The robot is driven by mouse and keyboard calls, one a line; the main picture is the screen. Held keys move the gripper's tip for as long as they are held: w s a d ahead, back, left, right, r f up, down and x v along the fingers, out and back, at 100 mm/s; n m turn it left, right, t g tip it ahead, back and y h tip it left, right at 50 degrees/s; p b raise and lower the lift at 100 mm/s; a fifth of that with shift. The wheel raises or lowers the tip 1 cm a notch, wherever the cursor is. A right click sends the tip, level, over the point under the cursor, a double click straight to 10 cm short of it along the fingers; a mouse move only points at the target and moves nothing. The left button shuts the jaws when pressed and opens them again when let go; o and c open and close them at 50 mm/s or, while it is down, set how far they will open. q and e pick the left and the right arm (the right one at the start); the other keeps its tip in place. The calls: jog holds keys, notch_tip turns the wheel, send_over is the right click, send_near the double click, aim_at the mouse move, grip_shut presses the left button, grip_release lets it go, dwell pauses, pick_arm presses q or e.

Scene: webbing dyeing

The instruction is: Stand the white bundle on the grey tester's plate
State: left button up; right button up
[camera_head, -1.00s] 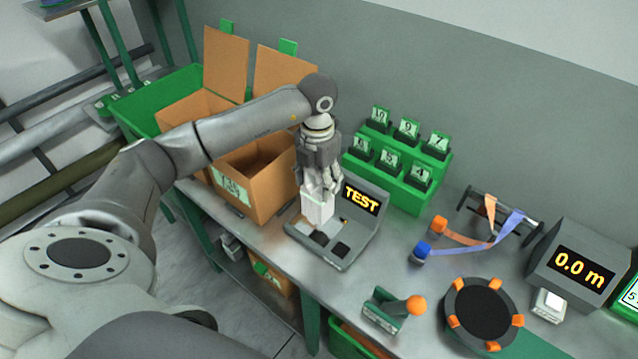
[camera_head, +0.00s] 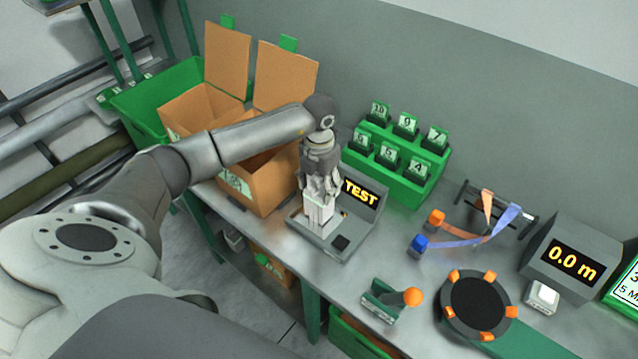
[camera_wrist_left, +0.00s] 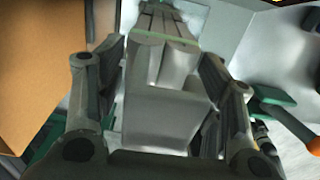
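The white bundle (camera_head: 318,216) is upright between the fingers of my left gripper (camera_head: 319,200), over the left part of the grey tester (camera_head: 352,236). The tester's display reads TEST. In the left wrist view the bundle (camera_wrist_left: 165,105) fills the space between the two fingers of the left gripper (camera_wrist_left: 160,100), with a pale green band across it. The bundle's lower end is at or just above the tester's plate; I cannot tell if it touches. The plate under it is mostly hidden. My right gripper is not in view.
Open cardboard boxes (camera_head: 262,180) stand left of the tester. A green rack with numbered cards (camera_head: 395,170) is behind it. A green clamp with an orange knob (camera_head: 392,300) and a round black turntable (camera_head: 478,305) lie to the right. Clear bench separates them.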

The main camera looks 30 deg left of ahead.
pick_arm(q)
jog(key=o, duration=0.3)
jog(key=shift+r, duration=0.55)
notch_tip(320, 180, up, 10)
jog(key=b, duration=0.3)
jog(key=shift+r+b, duration=0.25)
jog(key=shift+b, duration=0.05)
jog(key=shift+r, duration=0.45)
dwell(1.1)
